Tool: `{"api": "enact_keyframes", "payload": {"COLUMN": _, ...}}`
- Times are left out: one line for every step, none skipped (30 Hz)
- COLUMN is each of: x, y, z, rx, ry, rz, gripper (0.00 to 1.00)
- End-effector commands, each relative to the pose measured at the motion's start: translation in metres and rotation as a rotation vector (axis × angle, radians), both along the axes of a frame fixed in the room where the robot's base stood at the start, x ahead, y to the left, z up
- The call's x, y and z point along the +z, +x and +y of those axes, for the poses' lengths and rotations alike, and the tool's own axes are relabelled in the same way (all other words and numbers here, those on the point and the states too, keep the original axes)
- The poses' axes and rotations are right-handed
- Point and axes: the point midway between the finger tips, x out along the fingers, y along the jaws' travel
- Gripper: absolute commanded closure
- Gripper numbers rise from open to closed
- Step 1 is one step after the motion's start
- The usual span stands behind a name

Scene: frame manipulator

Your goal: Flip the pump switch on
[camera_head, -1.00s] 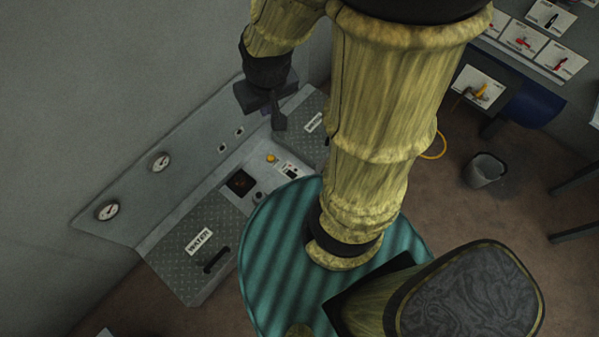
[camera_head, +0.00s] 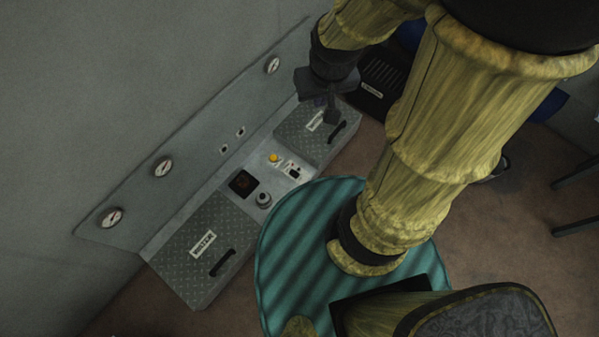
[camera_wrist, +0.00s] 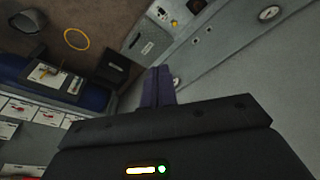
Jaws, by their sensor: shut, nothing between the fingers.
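The console (camera_head: 172,252) is a long grey unit with a sloped front and an upright gauge panel behind. At its middle are a yellow button (camera_head: 274,157), a small white switch plate with dark parts (camera_head: 293,170), a dark square display (camera_head: 242,183) and a round knob (camera_head: 263,200). I cannot read which switch is the pump's. My gripper (camera_head: 331,116) hangs above the console's far right end, apart from the switches. In the wrist view its dark fingers (camera_wrist: 158,86) are shut and empty. The yellow button (camera_wrist: 174,22) and white switch plate (camera_wrist: 163,13) show near the top there.
Textured lids with handles, a near one (camera_head: 232,236) and a far one (camera_head: 300,130), flank the controls. Gauges (camera_head: 163,166) line the upright panel. A round teal striped surface (camera_head: 285,245) is close to the console's front. The wrist view shows a blue bench (camera_wrist: 88,94) and a bucket (camera_wrist: 27,20).

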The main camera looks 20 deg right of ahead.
Motion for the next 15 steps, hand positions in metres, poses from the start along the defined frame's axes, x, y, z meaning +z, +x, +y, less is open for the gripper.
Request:
{"api": "enact_keyframes", "payload": {"x": 0.000, "y": 0.000, "z": 0.000, "rx": 0.000, "ry": 0.000, "rz": 0.000, "gripper": 1.00}}
{"api": "enact_keyframes", "payload": {"x": 0.000, "y": 0.000, "z": 0.000, "rx": 0.000, "ry": 0.000, "rz": 0.000, "gripper": 1.00}}
{"api": "enact_keyframes", "payload": {"x": 0.000, "y": 0.000, "z": 0.000, "rx": 0.000, "ry": 0.000, "rz": 0.000, "gripper": 1.00}}
{"api": "enact_keyframes", "payload": {"x": 0.000, "y": 0.000, "z": 0.000, "rx": 0.000, "ry": 0.000, "rz": 0.000, "gripper": 1.00}}
{"api": "enact_keyframes", "payload": {"x": -0.001, "y": 0.000, "z": 0.000, "rx": 0.001, "ry": 0.000, "rz": 0.000, "gripper": 1.00}}
{"api": "enact_keyframes", "payload": {"x": -0.002, "y": 0.001, "z": 0.000, "rx": 0.005, "ry": -0.001, "rz": 0.001, "gripper": 1.00}}
{"api": "enact_keyframes", "payload": {"x": -0.005, "y": 0.002, "z": 0.000, "rx": 0.010, "ry": -0.003, "rz": 0.002, "gripper": 1.00}}
{"api": "enact_keyframes", "payload": {"x": -0.008, "y": 0.003, "z": 0.000, "rx": 0.018, "ry": -0.005, "rz": 0.004, "gripper": 1.00}}
{"api": "enact_keyframes", "payload": {"x": -0.013, "y": 0.006, "z": 0.000, "rx": 0.034, "ry": -0.010, "rz": 0.007, "gripper": 1.00}}
{"api": "enact_keyframes", "payload": {"x": -0.019, "y": 0.008, "z": 0.000, "rx": 0.049, "ry": -0.015, "rz": 0.011, "gripper": 1.00}}
{"api": "enact_keyframes", "payload": {"x": -0.026, "y": 0.011, "z": 0.000, "rx": 0.068, "ry": -0.020, "rz": 0.015, "gripper": 1.00}}
{"api": "enact_keyframes", "payload": {"x": -0.036, "y": 0.016, "z": 0.000, "rx": 0.099, "ry": -0.028, "rz": 0.021, "gripper": 1.00}}
{"api": "enact_keyframes", "payload": {"x": -0.044, "y": 0.020, "z": 0.000, "rx": 0.126, "ry": -0.036, "rz": 0.027, "gripper": 1.00}}
{"api": "enact_keyframes", "payload": {"x": -0.054, "y": 0.025, "z": 0.001, "rx": 0.158, "ry": -0.044, "rz": 0.032, "gripper": 1.00}}
{"api": "enact_keyframes", "payload": {"x": -0.067, "y": 0.031, "z": 0.001, "rx": 0.202, "ry": -0.056, "rz": 0.042, "gripper": 1.00}}
